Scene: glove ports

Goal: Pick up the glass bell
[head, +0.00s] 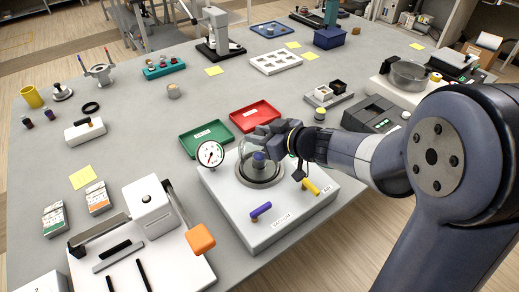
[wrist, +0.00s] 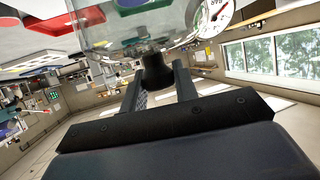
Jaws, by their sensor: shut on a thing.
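The clear glass bell (head: 243,168) is at the top of a white vacuum box (head: 275,226), over a round plate with a small dark bluish piece (head: 259,158) showing there. I cannot tell whether the bell's rim touches the plate. My gripper (head: 262,140) reaches in from the right, above the bell, and hides part of it. In the wrist view my gripper (wrist: 160,88) is shut on the bell's black knob (wrist: 157,70), and the clear glass (wrist: 150,22) spreads out beyond it.
A pressure gauge (head: 210,154) stands close to the bell's left. Purple (head: 261,210) and yellow (head: 310,187) levers are on the box front. Green (head: 206,138) and red (head: 254,115) trays lie behind. A white lever device (head: 150,209) stands at the left front. Bare table lies left of the green tray.

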